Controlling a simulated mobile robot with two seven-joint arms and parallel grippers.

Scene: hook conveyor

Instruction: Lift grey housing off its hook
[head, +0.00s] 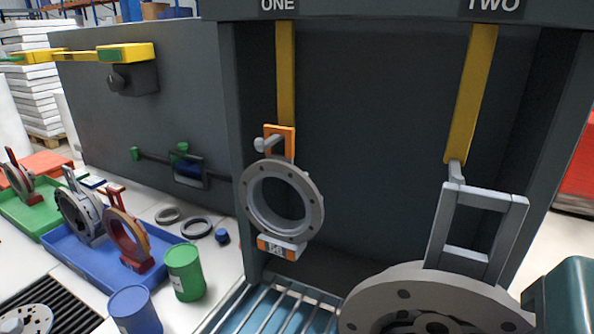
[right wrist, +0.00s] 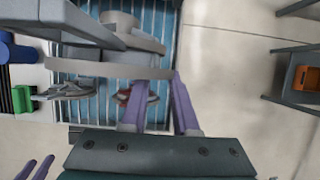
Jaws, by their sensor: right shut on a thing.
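The grey housing (head: 425,295) is a big round flanged part with a grey rectangular handle frame (head: 480,198). It is at hook TWO (head: 456,170), under a yellow strap; the peg meets the handle's upper left corner. I cannot tell whether the peg still bears it. In the right wrist view its flange shows edge-on (right wrist: 108,68). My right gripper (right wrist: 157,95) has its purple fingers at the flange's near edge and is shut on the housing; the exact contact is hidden. In the head view only my teal right wrist shows at lower right.
A grey ring with an orange handle (head: 283,205) hangs on hook ONE. A dark frame post (head: 556,130) stands right of hook TWO. A slatted blue tray (head: 270,312) lies below. Left are a blue tray (head: 90,268) with parts, and green (head: 184,272) and blue (head: 136,310) cylinders.

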